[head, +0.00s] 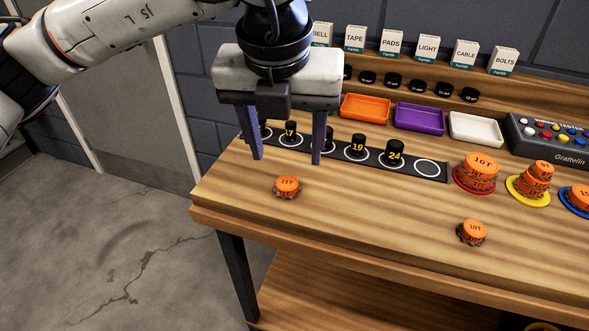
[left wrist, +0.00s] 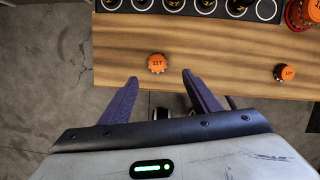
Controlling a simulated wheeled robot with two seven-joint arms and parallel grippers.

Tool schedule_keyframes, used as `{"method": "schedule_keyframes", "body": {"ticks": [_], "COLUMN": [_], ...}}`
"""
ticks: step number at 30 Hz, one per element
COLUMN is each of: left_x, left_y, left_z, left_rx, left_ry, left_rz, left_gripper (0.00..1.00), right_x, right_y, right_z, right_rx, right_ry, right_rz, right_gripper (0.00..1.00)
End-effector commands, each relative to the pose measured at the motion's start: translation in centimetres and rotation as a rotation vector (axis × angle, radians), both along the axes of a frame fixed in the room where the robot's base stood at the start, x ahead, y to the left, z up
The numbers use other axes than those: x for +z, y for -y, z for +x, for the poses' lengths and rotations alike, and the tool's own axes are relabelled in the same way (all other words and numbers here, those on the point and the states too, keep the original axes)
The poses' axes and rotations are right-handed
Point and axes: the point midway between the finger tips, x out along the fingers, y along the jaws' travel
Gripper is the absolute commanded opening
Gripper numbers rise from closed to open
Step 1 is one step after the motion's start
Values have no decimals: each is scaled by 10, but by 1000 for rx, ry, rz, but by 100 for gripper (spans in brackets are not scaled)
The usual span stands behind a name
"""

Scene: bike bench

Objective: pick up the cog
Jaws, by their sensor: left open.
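An orange-topped cog marked 11T (head: 287,186) lies on the wooden bench near its front left edge. It also shows in the left wrist view (left wrist: 157,63), just beyond and between the fingertips. A second loose cog (head: 472,232) lies further right near the front edge; the left wrist view shows it at the right (left wrist: 285,72). My left gripper (head: 287,160) is open and empty, fingers pointing down, above the bench and apart from the 11T cog. In the left wrist view its two purple fingers (left wrist: 160,78) are spread. My right gripper is not seen.
A dark strip (head: 432,169) with numbered black sockets lies behind the cog. Cogs are stacked on red (head: 474,188), yellow (head: 528,200) and blue plates at right. Orange (head: 366,107), purple (head: 420,117) and white (head: 475,129) trays stand behind. Bench around the loose cogs is clear.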

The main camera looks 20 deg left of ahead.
Motion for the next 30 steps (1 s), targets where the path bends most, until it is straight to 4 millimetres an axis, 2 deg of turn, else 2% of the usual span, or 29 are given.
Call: {"method": "schedule_keyframes", "body": {"ticks": [9,13,21,30], "left_x": [-42,-53,-87,-92], "left_y": [-3,-5,-11,-11], "left_z": [12,18,32,34], "left_rx": [0,-1,-2,-2], "left_ry": [-3,-4,-4,-3], "left_rz": [0,0,0,-2], "left_gripper": [57,57,57,55], "right_x": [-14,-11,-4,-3], "right_y": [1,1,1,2], "right_z": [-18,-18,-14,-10], "right_rx": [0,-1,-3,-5], "right_ry": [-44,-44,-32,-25], "right_rz": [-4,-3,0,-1], "right_gripper": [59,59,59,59]}}
